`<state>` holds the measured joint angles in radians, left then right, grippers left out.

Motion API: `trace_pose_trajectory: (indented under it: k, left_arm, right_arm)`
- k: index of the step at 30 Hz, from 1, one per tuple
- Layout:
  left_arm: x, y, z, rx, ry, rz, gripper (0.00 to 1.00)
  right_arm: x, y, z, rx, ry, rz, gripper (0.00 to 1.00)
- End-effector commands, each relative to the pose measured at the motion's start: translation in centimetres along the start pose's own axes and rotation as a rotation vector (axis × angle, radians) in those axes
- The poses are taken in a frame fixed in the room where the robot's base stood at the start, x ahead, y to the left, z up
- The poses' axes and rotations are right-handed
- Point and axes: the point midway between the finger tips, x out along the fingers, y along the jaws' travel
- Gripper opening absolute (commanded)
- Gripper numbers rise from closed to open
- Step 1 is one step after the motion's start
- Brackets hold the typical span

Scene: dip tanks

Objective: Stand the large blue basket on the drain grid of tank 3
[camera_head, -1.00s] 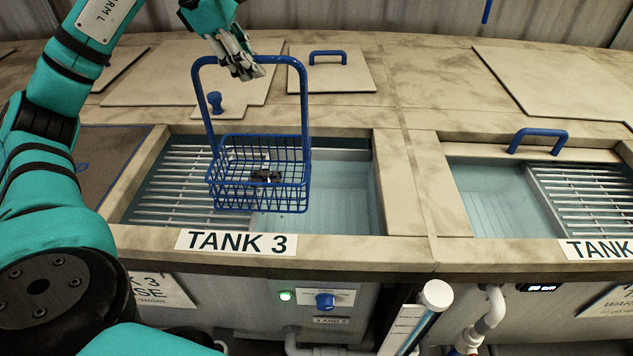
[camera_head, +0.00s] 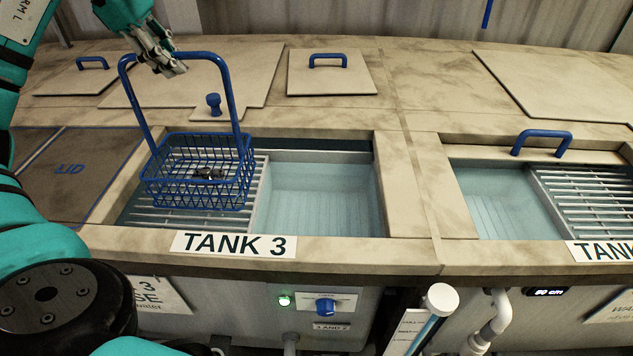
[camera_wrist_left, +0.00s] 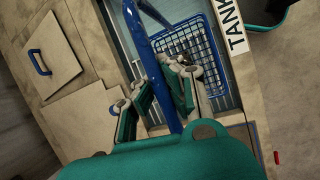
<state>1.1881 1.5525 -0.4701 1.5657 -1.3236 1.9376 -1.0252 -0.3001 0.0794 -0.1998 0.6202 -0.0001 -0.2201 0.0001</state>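The large blue basket (camera_head: 198,190) hangs upright by its tall handle over the drain grid (camera_head: 178,217) on the left side of tank 3 (camera_head: 232,244). It holds a small dark part (camera_head: 208,173). My left gripper (camera_head: 165,66) is at the top bar of the handle, shut on it; the handle also runs between the fingers in the left wrist view (camera_wrist_left: 168,95). I cannot tell whether the basket's bottom touches the grid. My right gripper is in neither view.
Open water (camera_head: 318,195) fills the right part of tank 3. A blue knob (camera_head: 213,103) and a lid with a blue handle (camera_head: 328,72) are behind it. A marked lid area (camera_head: 72,170) lies left. Another tank with a grid (camera_head: 588,195) is at right.

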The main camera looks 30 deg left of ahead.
Motion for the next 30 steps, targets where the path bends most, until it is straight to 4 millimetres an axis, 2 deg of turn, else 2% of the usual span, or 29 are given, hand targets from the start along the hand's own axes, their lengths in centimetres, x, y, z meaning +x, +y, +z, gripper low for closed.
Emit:
trace_pose_trajectory:
  k: [13, 25, 30]
  left_arm:
    - [-2.2, -0.6, -5.2, -0.003, -0.002, 0.003, 0.0]
    - [-2.5, -0.6, -5.8, 0.001, -0.002, 0.003, 0.0]
    - [-1.9, -0.8, -6.0, 0.001, -0.002, 0.003, 0.0]
  right_arm:
    - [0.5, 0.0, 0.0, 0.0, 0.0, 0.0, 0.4]
    - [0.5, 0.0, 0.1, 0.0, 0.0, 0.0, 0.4]
    - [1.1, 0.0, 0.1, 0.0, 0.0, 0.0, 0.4]
